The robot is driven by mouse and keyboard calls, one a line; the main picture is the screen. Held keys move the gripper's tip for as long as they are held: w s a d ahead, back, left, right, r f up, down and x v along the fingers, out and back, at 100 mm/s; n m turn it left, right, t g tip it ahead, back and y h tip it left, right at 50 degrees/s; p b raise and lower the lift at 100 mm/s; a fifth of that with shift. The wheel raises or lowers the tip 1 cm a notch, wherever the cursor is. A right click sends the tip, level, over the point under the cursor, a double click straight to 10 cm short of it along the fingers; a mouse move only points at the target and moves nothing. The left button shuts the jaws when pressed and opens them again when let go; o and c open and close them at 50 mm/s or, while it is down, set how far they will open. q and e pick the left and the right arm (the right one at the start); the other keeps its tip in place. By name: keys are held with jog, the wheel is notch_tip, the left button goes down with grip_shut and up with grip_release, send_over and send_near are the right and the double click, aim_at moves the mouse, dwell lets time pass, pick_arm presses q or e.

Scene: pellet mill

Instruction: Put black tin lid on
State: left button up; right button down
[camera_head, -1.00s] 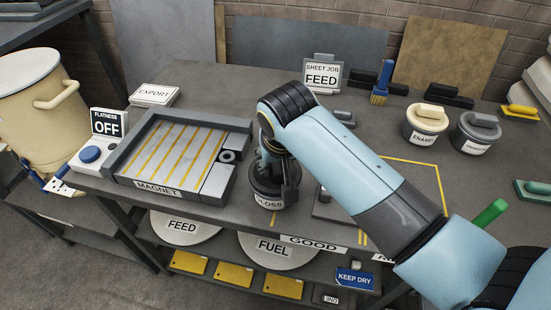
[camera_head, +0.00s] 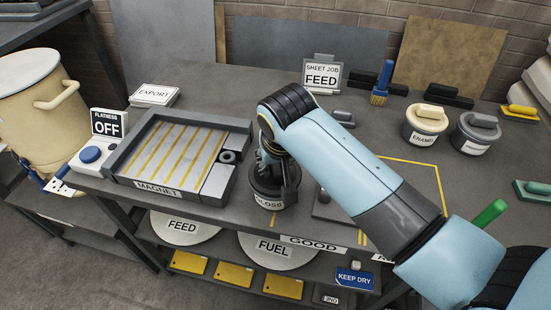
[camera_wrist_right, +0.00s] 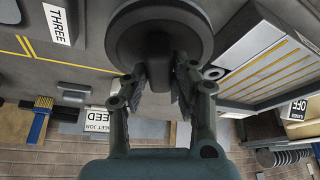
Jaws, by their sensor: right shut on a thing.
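The black tin (camera_head: 268,201), labelled GLOSS, stands near the table's front edge, right of the magnet bed. My right gripper (camera_head: 273,166) points down over the tin, and my arm covers part of it. In the right wrist view, a round dark lid (camera_wrist_right: 190,35) lies across the fingertips. My right gripper (camera_wrist_right: 158,82) is shut on the lid's raised handle. The lid is at the tin's top; I cannot tell whether it is fully seated. My left gripper is in neither view.
The magnet bed (camera_head: 133,165) stands close on the left. A cream-lidded ENAMEL tin (camera_head: 420,137) and a grey-lidded tin (camera_head: 468,145) stand at the back right. A FEED sign (camera_head: 322,74) stands behind. The table between the bed and the sign is mostly clear.

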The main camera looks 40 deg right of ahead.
jog(key=c, duration=0.5)
grip_release()
jog(key=shift+r, duration=3.5)
